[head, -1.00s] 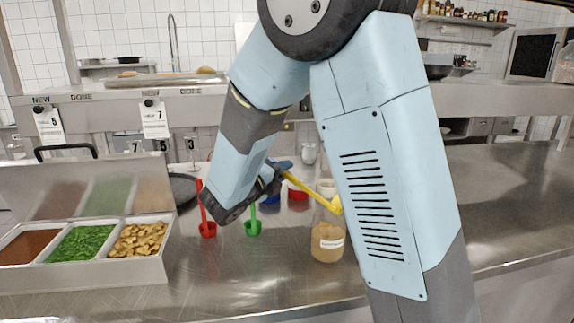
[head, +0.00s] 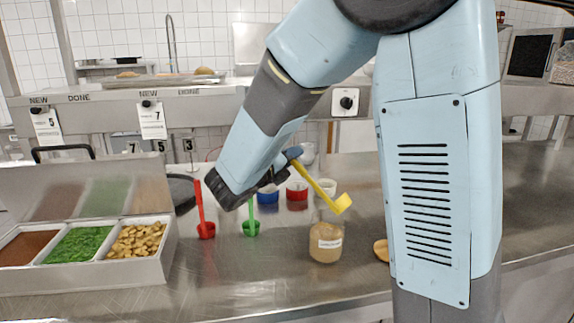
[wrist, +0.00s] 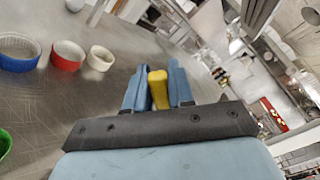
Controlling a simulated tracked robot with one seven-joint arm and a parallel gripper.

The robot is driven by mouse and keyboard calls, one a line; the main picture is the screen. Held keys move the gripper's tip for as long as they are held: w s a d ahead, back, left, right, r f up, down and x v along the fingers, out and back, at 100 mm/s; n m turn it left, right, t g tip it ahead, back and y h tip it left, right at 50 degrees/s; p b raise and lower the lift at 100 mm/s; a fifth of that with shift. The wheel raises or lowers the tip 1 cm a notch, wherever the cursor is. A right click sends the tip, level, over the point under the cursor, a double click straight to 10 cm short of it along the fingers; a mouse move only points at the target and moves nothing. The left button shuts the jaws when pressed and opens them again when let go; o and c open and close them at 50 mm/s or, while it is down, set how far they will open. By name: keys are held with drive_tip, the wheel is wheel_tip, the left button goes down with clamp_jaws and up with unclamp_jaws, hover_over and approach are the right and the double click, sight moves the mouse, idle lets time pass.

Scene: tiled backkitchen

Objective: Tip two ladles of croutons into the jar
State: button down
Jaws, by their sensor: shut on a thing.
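My gripper (head: 291,154) is shut on the handle of a yellow ladle (head: 322,186); the handle also shows between the fingers in the wrist view (wrist: 158,88). The ladle slants down to the right, and its cup is above and slightly right of the jar's mouth, apart from it. Whether the cup holds anything cannot be seen. The glass jar (head: 326,243) stands upright on the steel counter with a white label and tan contents in its lower part. Croutons (head: 138,239) fill the right compartment of the lidded bin (head: 120,274) at the left.
A red ladle (head: 205,230) and a green ladle (head: 251,228) stand left of the jar. Blue (head: 268,196), red (head: 297,191) and white (head: 326,188) bowls sit behind. A tan round item (head: 382,250) lies right of the jar. The counter (head: 240,285) in front is clear.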

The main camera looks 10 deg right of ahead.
drive_tip(key=s+d+r+m, duration=0.9)
drive_tip(key=s+r+m, duration=0.1)
drive_tip(key=r, duration=0.1)
drive_tip(key=shift+s+d+r+m, duration=0.2)
drive_tip(key=shift+d+r+m, duration=0.1)
drive_tip(key=shift+d+r, duration=0.1)
idle(0.7)
idle(0.5)
